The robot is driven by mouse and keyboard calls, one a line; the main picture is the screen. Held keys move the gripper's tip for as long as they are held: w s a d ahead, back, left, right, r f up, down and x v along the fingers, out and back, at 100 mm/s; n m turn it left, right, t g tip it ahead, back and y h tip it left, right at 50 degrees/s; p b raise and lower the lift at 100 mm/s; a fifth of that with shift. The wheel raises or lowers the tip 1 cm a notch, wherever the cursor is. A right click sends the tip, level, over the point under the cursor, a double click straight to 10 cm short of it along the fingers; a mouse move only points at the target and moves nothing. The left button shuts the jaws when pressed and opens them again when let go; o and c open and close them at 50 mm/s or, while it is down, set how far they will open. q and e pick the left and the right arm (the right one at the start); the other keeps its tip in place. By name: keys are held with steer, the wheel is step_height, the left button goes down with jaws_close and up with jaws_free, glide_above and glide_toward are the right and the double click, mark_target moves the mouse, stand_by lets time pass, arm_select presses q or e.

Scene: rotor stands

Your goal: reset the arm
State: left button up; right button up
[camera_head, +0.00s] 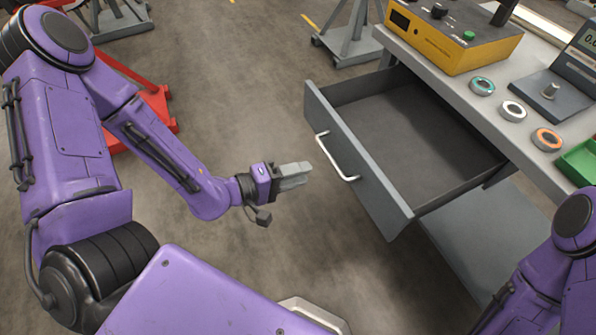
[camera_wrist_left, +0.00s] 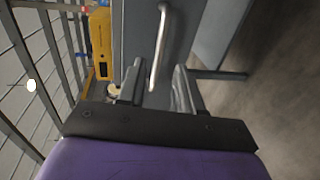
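My left arm comes in from the left, and its gripper (camera_head: 294,176) is just left of the drawer handle (camera_head: 336,157), with a small gap between them in the head view. In the left wrist view the two grey fingers (camera_wrist_left: 156,88) stand apart, with nothing gripped. The silver handle (camera_wrist_left: 161,45) shows beyond and between the fingertips. The grey drawer (camera_head: 400,130) is pulled out from the workbench and looks empty. Part of my right arm shows at the bottom right; its gripper is out of view.
The grey workbench (camera_head: 545,160) carries a yellow instrument box (camera_head: 455,38), several coloured rings, a grey scale (camera_head: 550,92) and a green bin (camera_head: 580,160). A red stand (camera_head: 150,110) is behind my left arm. Open floor lies left of the drawer.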

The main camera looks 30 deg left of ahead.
stand_by(0.5)
arm_select(q)
steer(key=a+f+g+y, duration=0.2)
steer(key=a+f+y, duration=0.6)
steer(key=f, duration=0.2)
steer(key=s+a+f+m+g+y, duration=0.1)
steer(key=s+a+f+g+y, duration=0.1)
steer(key=s+f, duration=0.4)
steer(key=s+a+f+m+g+y, duration=0.2)
steer(key=s+f+g, duration=0.3)
steer(key=s, duration=0.7)
steer(key=shift+a+f+m+y, duration=0.2)
steer(key=shift+f+m+y, duration=0.1)
steer(key=shift+f+y, duration=0.2)
steer(key=shift+r, duration=0.1)
